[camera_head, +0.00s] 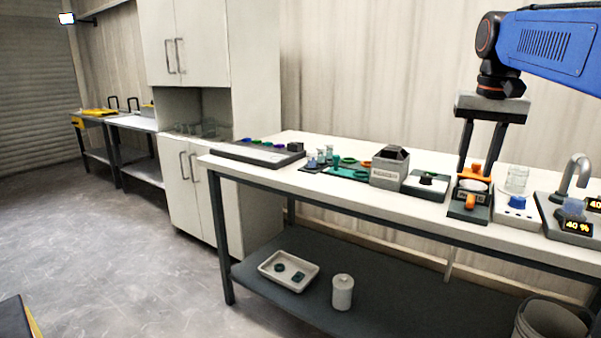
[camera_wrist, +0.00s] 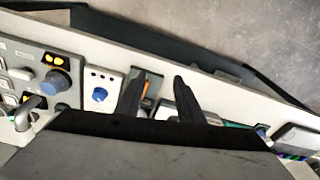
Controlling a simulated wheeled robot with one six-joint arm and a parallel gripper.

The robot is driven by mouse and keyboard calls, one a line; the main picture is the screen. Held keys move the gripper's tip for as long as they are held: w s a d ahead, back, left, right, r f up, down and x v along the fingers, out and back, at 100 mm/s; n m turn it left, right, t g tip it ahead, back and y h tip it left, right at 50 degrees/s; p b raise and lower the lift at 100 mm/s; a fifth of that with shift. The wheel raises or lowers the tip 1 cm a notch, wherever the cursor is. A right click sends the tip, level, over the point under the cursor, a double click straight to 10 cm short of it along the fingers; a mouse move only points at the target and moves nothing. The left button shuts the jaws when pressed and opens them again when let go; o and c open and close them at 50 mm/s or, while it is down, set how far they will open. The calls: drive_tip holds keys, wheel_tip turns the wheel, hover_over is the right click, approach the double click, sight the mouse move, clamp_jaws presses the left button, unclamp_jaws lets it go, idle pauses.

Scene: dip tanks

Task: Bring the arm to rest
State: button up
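My gripper (camera_head: 479,160) hangs pointing down from my blue arm at the right, over the bench beside the orange-and-grey device (camera_head: 470,208). In the wrist view my gripper (camera_wrist: 160,78) has its two dark fingers apart, with nothing held between them. The gap shows only the device's orange part (camera_wrist: 148,90) and the bench behind. I cannot tell how far the fingertips are above the device.
The white bench (camera_head: 330,192) carries a grey box (camera_head: 389,168), a small black-and-white unit (camera_head: 426,184), a blue-knobbed unit (camera_head: 517,206) and a tap unit (camera_head: 572,212) close around the gripper. A tray (camera_head: 289,269) and white canister (camera_head: 343,292) stand on the shelf below.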

drive_tip(key=s+a+f+n+t, duration=0.1)
drive_tip(key=s+a+f, duration=0.2)
drive_tip(key=s+f, duration=0.4)
drive_tip(key=s+a+f+n+t, duration=0.1)
drive_tip(key=s+a+f+n, duration=0.1)
drive_tip(key=s+f, duration=0.6)
drive_tip(key=s+a+f+n+t, duration=0.1)
drive_tip(key=s+a+f, duration=0.3)
drive_tip(key=f, duration=0.9)
drive_tip(key=s, duration=0.3)
drive_tip(key=shift+s+a+f+n, duration=0.15)
drive_tip(key=shift+s+a+n, duration=0.1)
drive_tip(key=shift+s+n, duration=0.05)
